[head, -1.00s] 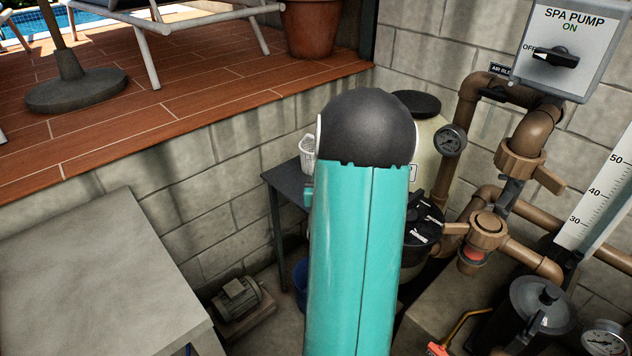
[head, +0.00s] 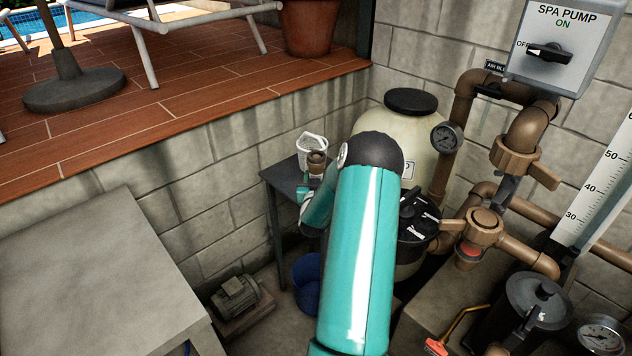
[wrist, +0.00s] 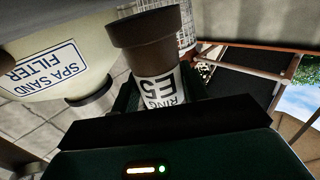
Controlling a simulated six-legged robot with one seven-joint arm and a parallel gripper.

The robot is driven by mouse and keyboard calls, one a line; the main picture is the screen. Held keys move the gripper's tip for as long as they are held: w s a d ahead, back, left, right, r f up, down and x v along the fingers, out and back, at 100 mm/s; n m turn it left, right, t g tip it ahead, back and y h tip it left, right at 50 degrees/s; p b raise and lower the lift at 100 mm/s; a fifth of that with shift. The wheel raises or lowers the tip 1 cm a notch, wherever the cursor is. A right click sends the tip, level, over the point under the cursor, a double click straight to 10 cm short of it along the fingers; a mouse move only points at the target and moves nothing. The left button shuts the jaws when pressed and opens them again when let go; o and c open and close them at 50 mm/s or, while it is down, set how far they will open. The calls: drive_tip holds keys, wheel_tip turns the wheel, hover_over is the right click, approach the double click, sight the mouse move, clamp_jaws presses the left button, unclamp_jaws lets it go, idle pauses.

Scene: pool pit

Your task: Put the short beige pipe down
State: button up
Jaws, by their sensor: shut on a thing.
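In the head view the pipe (head: 317,160) shows as a small brown piece over the dark side table (head: 283,180), in front of a white basket. My gripper (head: 306,183) is partly hidden by my arm there. I cannot tell whether the pipe touches the tabletop.
The white basket (head: 311,146) stands at the table's back. The cream sand filter (head: 385,125) is close on the right, with brown pipes and valves (head: 482,226) beyond. A blue bucket (head: 307,283) and a motor (head: 235,296) are on the floor. The concrete ledge (head: 90,265) is bare.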

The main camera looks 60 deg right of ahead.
drive_tip(key=shift+f, duration=0.65)
drive_tip(key=o, duration=0.9)
drive_tip(key=shift+f, duration=0.2)
drive_tip(key=shift+r, duration=0.1)
